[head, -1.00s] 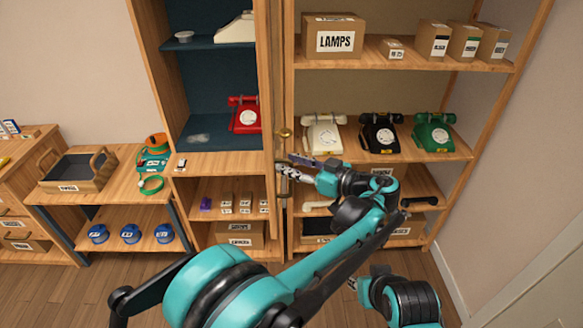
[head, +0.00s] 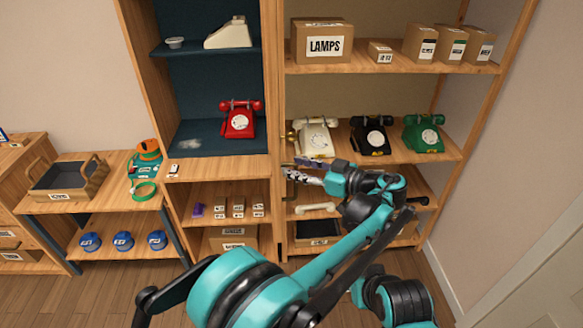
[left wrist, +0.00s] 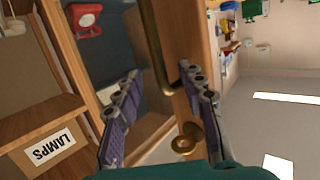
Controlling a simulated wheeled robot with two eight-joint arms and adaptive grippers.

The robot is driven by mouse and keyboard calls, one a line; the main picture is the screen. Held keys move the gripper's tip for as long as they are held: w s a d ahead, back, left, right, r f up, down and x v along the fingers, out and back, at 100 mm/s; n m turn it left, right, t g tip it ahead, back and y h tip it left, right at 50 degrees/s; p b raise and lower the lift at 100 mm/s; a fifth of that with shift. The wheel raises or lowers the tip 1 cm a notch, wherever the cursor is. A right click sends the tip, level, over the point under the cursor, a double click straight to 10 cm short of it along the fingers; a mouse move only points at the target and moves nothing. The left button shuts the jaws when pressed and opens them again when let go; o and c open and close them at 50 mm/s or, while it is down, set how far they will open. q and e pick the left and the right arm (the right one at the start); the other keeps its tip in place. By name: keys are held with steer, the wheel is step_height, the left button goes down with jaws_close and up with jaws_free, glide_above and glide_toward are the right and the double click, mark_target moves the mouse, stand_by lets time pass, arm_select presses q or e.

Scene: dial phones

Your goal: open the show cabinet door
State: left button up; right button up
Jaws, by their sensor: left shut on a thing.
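The show cabinet (head: 212,90) has a blue interior with a red phone (head: 239,120) inside, seen unobstructed. Its wooden door stands out at the cabinet's right side, seen nearly edge-on in the head view; the left wrist view shows its wooden stile (left wrist: 190,40). A brass bar handle (left wrist: 152,45) and a round brass piece (left wrist: 185,144) are on it. My left gripper (head: 300,174) is at the handle, whose lower end lies between the two fingers (left wrist: 160,103) in the left wrist view. My right arm shows at the lower right; its fingertips are hidden.
Right of the door, open shelves hold a white phone (head: 314,137), black phone (head: 370,136), green phone (head: 423,134) and a LAMPS box (head: 322,42). A low table with a basket (head: 68,178) stands left. Bare floor (head: 110,282) lies in front.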

arm_select(q)
steer(key=d, duration=0.3)
steer(key=d+p, duration=0.1)
steer(key=d, duration=0.1)
steer(key=shift+w+d+r, duration=0.15)
steer(key=shift+d+r, duration=0.1)
steer(key=shift+r, duration=0.05)
steer(key=shift+a, duration=0.1)
stand_by(0.4)
steer(key=shift+f, duration=0.1)
